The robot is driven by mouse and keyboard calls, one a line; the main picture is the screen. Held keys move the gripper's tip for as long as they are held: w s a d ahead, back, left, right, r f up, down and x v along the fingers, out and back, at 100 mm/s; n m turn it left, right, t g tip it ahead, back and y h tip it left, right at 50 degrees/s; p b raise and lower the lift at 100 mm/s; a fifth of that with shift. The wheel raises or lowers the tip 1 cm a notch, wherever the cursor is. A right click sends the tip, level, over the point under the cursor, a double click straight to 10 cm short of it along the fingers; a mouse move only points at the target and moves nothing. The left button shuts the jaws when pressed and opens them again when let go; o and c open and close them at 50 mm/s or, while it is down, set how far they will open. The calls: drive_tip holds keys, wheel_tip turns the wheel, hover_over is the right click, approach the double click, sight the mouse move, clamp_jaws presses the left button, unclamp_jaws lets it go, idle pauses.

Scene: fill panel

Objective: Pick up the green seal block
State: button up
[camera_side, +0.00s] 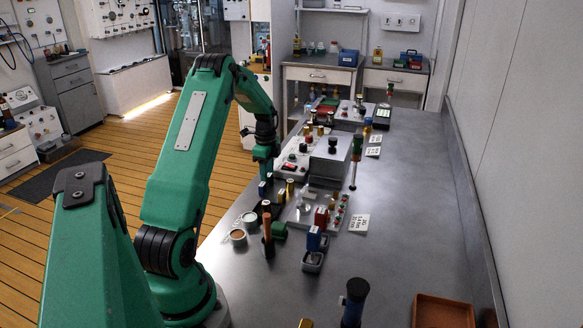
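A small green block (279,230) lies on the grey workbench, just right of an upright tool with an orange-brown handle (267,222). It looks like the green seal block, but it is small and partly hidden by the tool. My gripper (265,174) points down farther back and a little left of the green block, apart from it. A small blue item (263,189) shows right below my fingertips. I cannot tell whether my gripper touches it, or whether the fingers are open or shut.
A blue block (314,238) in a small grey tray, round dishes (238,236) and an upright green-topped tool (356,158) are nearby. The bench (415,220) is clear at right, before a brown tray (443,312).

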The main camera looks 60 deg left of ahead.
drive_tip(key=shift+f, duration=1.15)
drive_tip(key=c, duration=0.7)
